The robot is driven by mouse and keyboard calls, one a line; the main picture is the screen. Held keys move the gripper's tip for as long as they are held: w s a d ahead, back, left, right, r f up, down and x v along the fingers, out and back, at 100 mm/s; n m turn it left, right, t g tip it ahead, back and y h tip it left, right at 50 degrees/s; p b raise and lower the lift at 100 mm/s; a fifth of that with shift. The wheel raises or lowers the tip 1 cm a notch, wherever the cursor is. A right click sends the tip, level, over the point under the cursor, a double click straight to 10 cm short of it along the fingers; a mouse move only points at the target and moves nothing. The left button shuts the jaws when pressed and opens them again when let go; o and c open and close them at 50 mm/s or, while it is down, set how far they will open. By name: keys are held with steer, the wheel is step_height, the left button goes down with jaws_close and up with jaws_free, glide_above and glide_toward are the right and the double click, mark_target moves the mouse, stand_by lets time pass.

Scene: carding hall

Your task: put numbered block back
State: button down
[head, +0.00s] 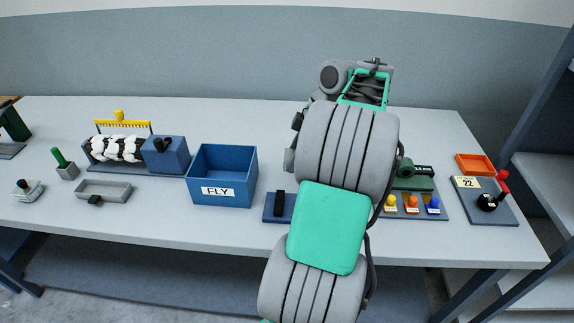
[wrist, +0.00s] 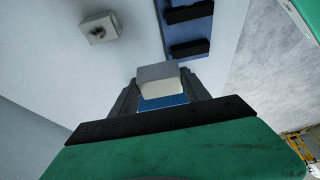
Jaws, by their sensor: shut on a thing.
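In the wrist view my gripper (wrist: 160,95) is shut on a pale block (wrist: 158,76), grey on one face and cream on another. I see no number on the faces that show. A strip of blue shows just below the block between the fingers. A blue base (wrist: 176,43) with dark raised or recessed bars lies ahead, apart from the held block. A second grey block (wrist: 100,27) with a dark mark sits on the table at upper left; I cannot read the mark. In the head view my arm hides the fingertips and the held block.
On the table stand a blue bin marked FLY (head: 222,178), a grey tray (head: 104,190), a yellow-combed roller (head: 120,148), a blue base with a black post (head: 279,205), a panel with coloured knobs (head: 412,208) and a lever board marked 22 (head: 484,205). An orange tray (head: 475,164) is at right.

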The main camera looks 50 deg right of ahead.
steer(key=w+d+f, duration=0.1)
steer(key=w+f, duration=0.1)
steer(key=w+d+f, duration=0.2)
steer(key=w+f, duration=0.1)
steer(key=w+d+f, duration=0.2)
steer(key=shift+w+d+f+p, duration=0.15)
steer(key=shift+w+p, duration=0.05)
steer(key=shift+p, duration=0.2)
steer(key=shift+w+d+f, duration=0.1)
steer(key=shift+f, duration=0.8)
steer(key=shift+w+d+f, duration=0.1)
steer(key=shift+f, duration=0.8)
steer(key=shift+f, duration=0.2)
steer(key=c, duration=0.5)
jaws_free()
steer(key=shift+a, duration=0.1)
steer(key=shift+r, duration=0.1)
